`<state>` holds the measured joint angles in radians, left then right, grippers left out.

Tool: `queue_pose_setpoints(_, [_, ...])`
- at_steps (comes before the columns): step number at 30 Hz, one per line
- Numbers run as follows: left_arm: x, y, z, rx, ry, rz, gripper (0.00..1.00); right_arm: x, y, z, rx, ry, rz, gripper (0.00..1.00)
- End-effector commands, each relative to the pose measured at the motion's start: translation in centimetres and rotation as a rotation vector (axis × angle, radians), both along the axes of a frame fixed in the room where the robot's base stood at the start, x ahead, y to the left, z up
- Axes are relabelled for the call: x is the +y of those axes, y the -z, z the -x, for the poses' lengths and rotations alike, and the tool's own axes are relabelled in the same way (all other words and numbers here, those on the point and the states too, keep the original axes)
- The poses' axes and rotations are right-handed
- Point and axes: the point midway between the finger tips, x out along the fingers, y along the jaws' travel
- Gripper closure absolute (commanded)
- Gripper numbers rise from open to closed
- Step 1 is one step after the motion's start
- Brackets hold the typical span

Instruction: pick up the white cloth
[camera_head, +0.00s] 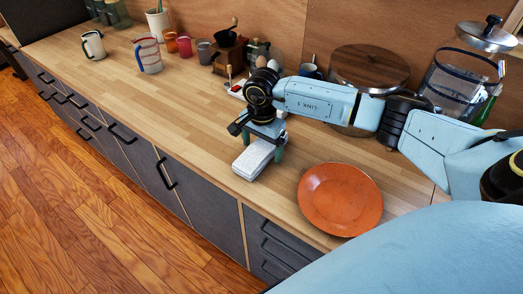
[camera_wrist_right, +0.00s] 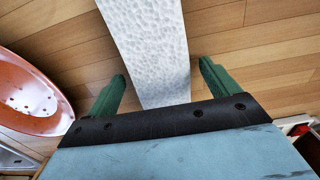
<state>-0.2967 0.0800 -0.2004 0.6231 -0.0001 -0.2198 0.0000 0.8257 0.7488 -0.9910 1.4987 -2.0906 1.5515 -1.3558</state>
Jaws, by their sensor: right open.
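The white cloth (camera_head: 254,159) lies folded on the wooden counter, near its front edge. My right gripper (camera_head: 264,145) is right above and behind it, pointing down. In the right wrist view the white cloth (camera_wrist_right: 150,45) runs up from between the two green fingertips (camera_wrist_right: 162,85). The fingers are apart, one on each side of the cloth, with gaps to it. Whether they reach down to the cloth's height is hard to tell. My left gripper is not in view.
An orange plate (camera_head: 340,199) lies on the counter right of the cloth. The counter (camera_head: 130,90) left of the cloth is clear.

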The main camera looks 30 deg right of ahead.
Motion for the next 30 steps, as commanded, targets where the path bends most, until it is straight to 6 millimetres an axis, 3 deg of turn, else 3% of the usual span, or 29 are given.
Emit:
queue_pose_setpoints(2, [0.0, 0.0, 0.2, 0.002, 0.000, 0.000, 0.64, 0.0, 0.0, 0.0, 0.000, 0.000, 0.000, 0.14])
queue_pose_setpoints(13, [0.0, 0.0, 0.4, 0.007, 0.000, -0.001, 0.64, 0.0, -0.1, 0.0, 0.000, 0.000, 0.000, 0.61])
queue_pose_setpoints(22, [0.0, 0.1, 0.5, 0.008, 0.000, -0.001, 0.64, 0.0, -0.7, -0.1, -0.003, 0.001, 0.000, 0.62])
queue_pose_setpoints(30, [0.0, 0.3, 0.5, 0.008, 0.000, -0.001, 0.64, -0.1, -5.8, -0.1, -0.006, 0.000, 0.001, 0.62])
